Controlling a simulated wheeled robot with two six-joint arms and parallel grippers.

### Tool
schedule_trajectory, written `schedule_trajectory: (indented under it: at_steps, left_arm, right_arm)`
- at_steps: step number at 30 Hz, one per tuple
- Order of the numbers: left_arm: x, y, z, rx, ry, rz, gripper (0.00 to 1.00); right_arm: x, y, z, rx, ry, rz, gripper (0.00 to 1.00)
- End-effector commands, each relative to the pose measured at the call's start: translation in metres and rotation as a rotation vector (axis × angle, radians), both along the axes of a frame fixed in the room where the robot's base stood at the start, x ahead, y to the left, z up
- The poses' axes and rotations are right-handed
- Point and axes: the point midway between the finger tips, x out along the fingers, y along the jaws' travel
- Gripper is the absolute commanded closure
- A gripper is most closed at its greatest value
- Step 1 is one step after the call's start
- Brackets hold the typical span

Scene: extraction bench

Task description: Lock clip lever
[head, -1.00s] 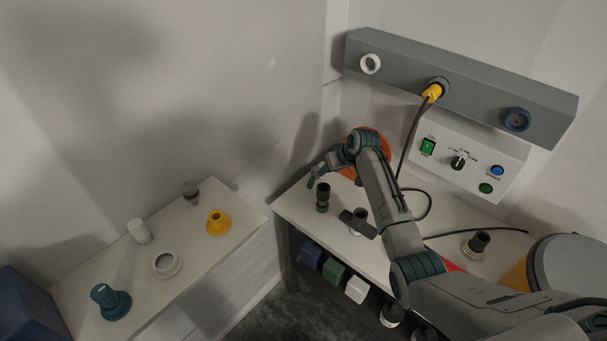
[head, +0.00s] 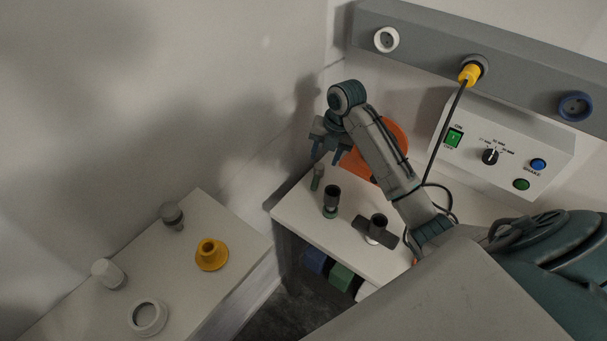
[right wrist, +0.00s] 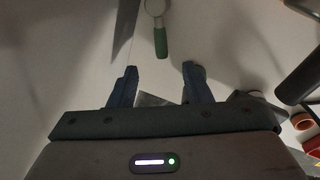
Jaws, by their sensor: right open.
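A small lever with a green handle (right wrist: 160,42) and a pale ring-shaped end shows at the top of the right wrist view. What looks like the same green handle (head: 318,174) stands near the left end of the bench top in the head view. My right gripper (head: 326,155) is open and empty above it, fingers pointing down. In the right wrist view the open fingers (right wrist: 160,70) lie either side of the handle's line, with the handle beyond the tips and apart from them. Whether the lever is locked cannot be told. My left gripper is out of view.
A dark cylinder (head: 331,200) and a dark fitting with a crossbar (head: 377,230) stand close by on the bench (head: 305,215). An orange round object (head: 388,145) is behind my right arm. A cable (head: 447,135) hangs from the yellow plug (head: 470,74).

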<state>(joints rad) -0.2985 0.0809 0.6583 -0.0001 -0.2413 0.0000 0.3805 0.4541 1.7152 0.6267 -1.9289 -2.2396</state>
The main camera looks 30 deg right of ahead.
Motion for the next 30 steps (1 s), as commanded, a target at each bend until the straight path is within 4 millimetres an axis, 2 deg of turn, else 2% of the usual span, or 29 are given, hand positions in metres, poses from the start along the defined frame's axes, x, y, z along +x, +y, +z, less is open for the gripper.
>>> schedule_trajectory:
  at_steps: [5, 12, 18, 24, 30]
  left_arm:
    - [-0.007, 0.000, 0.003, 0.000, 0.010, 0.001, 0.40]
    - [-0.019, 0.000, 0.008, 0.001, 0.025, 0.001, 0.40]
    - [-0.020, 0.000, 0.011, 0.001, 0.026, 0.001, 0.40]
    - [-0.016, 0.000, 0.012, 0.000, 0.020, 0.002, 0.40]
    - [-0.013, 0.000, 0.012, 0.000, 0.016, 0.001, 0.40]
  right_arm:
    - [0.000, 0.002, -0.015, 0.000, 0.004, 0.015, 0.56]
    - [0.006, 0.009, -0.060, 0.000, 0.006, 0.012, 0.56]
    - [0.011, 0.013, -0.090, -0.001, 0.002, 0.012, 0.56]
    - [0.013, 0.015, -0.104, -0.002, 0.000, 0.012, 0.56]
    - [0.013, 0.015, -0.106, -0.003, 0.000, 0.012, 0.56]
